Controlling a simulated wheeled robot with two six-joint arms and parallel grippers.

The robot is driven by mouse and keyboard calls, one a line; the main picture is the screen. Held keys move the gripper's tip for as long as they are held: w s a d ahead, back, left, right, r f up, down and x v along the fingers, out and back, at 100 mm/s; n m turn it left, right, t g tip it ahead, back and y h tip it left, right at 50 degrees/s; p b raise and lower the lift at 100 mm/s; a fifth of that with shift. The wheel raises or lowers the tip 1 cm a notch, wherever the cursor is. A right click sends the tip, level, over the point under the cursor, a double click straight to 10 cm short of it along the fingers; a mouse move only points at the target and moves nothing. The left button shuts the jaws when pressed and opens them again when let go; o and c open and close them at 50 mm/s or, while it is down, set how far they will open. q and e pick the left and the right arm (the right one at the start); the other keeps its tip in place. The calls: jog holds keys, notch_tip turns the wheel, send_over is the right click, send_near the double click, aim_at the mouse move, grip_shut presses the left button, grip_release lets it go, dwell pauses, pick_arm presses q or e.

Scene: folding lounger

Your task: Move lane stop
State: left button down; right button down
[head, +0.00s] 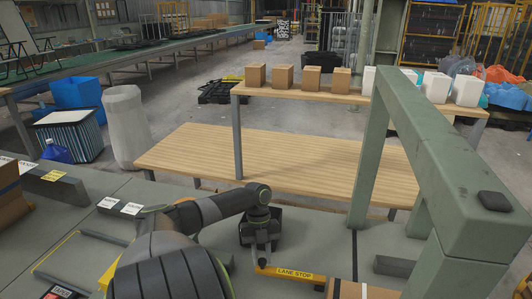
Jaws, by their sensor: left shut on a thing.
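The lane stop (294,273) is a yellow bar with a "LANE STOP" label, low in the head view right of centre. It lies level, just above or on the grey-green work surface; I cannot tell which. My left gripper (262,262) reaches down onto the bar's left end and is shut on it. The fingertips are small and partly hidden by the bar. My right gripper is not in view.
A brown carton (362,290) sits close to the bar's right end. A grey-green frame (430,150) rises over the right side. A wooden table (280,165) with a raised shelf of boxes stands beyond. Labelled blocks (55,182) lie at the left.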

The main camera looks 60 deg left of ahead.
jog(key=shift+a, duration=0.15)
pick_arm(q)
jog(key=c, duration=1.2)
grip_release()
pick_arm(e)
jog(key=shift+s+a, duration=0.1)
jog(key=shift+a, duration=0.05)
pick_arm(q)
jog(key=b+v, duration=0.3)
jog(key=v, duration=1.4)
jog(key=shift+w+a+r, duration=0.1)
jog(key=shift+r, duration=0.1)
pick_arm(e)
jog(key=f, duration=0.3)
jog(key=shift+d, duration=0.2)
